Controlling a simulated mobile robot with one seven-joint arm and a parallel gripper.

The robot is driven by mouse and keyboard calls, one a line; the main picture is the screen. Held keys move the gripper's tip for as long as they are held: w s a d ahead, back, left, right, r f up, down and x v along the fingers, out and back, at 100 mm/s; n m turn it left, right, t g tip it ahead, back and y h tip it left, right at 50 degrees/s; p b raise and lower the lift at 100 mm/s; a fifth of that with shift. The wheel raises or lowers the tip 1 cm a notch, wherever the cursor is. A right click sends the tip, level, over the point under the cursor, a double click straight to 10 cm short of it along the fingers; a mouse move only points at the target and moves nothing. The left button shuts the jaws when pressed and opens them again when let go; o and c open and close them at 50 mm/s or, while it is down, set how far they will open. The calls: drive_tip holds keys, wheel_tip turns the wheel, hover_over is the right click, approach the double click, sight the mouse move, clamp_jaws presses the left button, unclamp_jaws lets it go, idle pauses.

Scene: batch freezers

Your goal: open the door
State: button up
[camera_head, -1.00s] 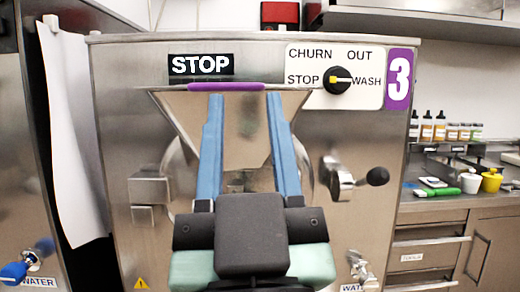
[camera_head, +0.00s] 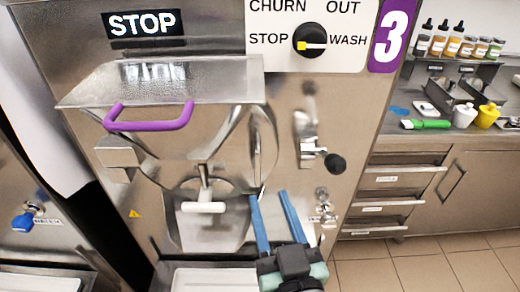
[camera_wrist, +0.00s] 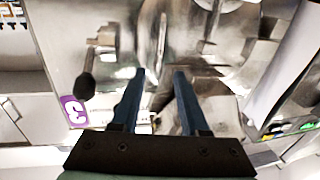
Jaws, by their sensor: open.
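The steel batch freezer marked 3 has a front door (camera_head: 205,225) with a white handle (camera_head: 204,207) low on it. A hopper with a steel lid (camera_head: 165,85) and a purple handle (camera_head: 150,118) stands out above the door. A latch lever with a black ball knob (camera_head: 335,164) is right of the door; its knob also shows in the upside-down wrist view (camera_wrist: 85,87). My gripper (camera_head: 268,195) is open and empty, its blue fingers (camera_wrist: 160,72) pointing toward the freezer front, below and left of the knob in the head view. I cannot tell whether a finger touches the door edge.
A STOP sign (camera_head: 143,23) and a rotary dial (camera_head: 309,40) are on the upper panel. A counter with drawers (camera_head: 405,182), bottles and a green-handled tool (camera_head: 425,124) stands at right. A blue-handled tap (camera_head: 24,221) is at left. Tiled floor (camera_head: 410,262) is clear at lower right.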

sight(258, 164)
drive_tip(key=w, duration=0.3)
drive_tip(key=w+a+p, duration=0.1)
drive_tip(key=w, duration=0.3)
drive_tip(key=w+a+p, duration=0.1)
drive_tip(key=w, duration=0.2)
drive_tip(key=shift+w, duration=0.25)
clamp_jaws()
idle(0.9)
